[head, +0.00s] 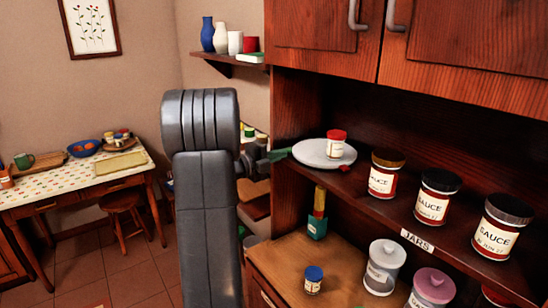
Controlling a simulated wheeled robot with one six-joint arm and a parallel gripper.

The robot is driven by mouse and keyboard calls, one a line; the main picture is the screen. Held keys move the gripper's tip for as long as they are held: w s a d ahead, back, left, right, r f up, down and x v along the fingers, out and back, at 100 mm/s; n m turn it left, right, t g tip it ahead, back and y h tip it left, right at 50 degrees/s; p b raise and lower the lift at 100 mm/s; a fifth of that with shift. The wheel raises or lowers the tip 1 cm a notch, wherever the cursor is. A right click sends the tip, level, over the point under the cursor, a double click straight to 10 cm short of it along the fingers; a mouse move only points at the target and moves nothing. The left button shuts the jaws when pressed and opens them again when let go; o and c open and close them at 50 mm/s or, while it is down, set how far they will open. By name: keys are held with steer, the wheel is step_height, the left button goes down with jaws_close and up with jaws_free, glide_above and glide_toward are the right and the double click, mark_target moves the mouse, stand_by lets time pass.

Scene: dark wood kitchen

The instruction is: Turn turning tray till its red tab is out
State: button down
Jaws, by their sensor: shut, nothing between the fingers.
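The turning tray (306,157) is a pale grey round disc at the left end of the open cabinet shelf. A small jar with a red lid (336,146) stands on its right part. The red tab (344,168) shows as a small red spot at the tray's front right rim, near the shelf edge. My gripper (280,154) is shut and empty at the tray's left rim, its dark green fingers pointing right towards it. I cannot tell whether the fingertips touch the rim. My arm hides part of the room behind it.
Several sauce jars (433,197) stand along the same shelf to the right, behind a JARS label (416,241). Below, the counter (285,258) holds a green bottle (317,223), a blue-lidded jar (313,280) and canisters (384,268). Closed cabinet doors (460,50) hang above.

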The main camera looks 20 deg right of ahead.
steer(key=shift+w+d, duration=0.1)
steer(key=shift+w, duration=0.15)
steer(key=shift+w+d+p, duration=0.2)
steer(key=shift+w+p, duration=0.6)
steer(key=shift+w, duration=0.05)
